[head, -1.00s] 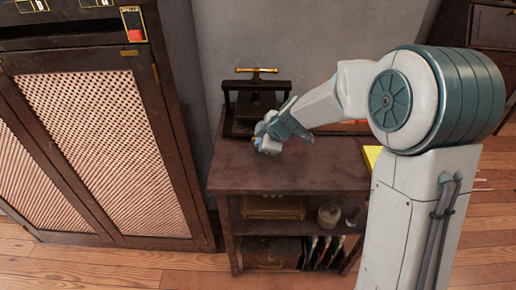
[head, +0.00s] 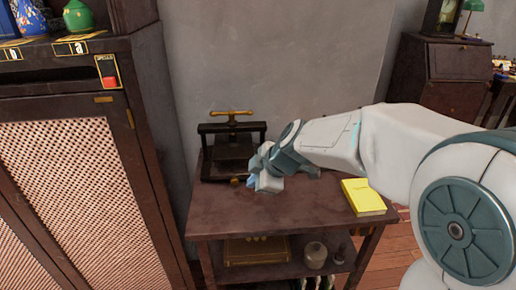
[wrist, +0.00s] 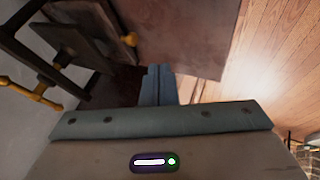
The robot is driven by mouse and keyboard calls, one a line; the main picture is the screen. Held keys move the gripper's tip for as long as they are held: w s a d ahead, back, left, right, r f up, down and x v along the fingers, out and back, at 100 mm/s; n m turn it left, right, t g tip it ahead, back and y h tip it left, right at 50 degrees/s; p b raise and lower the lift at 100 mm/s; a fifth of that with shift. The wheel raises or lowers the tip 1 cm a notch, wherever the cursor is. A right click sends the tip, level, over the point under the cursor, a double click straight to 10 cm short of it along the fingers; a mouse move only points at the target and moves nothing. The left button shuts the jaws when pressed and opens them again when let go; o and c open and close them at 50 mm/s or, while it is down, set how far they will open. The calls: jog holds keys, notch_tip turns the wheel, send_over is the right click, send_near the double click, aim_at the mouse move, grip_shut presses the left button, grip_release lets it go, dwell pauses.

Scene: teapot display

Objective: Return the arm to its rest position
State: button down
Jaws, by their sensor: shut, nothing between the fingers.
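My gripper (head: 254,182) is over the left part of the small dark table (head: 300,212) in the head view, just right of the black press with a brass handle (head: 231,148). In the wrist view its two blue-grey fingers (wrist: 158,82) lie side by side, shut with nothing between them. The tabletop (wrist: 195,35) shows beyond the fingers, and the press's brass handle (wrist: 38,92) shows at the left. My arm reaches in from the right of the head view.
A yellow book (head: 363,197) lies on the table's right end, below my forearm. A tall dark cabinet (head: 75,150) stands close on the left, with a green pot (head: 77,16) and a blue pot (head: 28,16) on top. A desk (head: 437,80) stands at the back right.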

jog(key=s+d+r+m+g+h+p, duration=0.1)
jog(key=s+d+r+m+h+p, duration=0.2)
jog(key=s+d+r+m+p, duration=0.4)
jog(key=s+d+r+m+h+p, duration=0.2)
jog(key=s+d+r+m+p, duration=0.6)
jog(key=s+d+m+p, duration=0.2)
jog(key=s+d+m, duration=0.2)
jog(key=shift+s+d+m+g+h, duration=0.3)
jog(key=shift+d+g+h, duration=0.1)
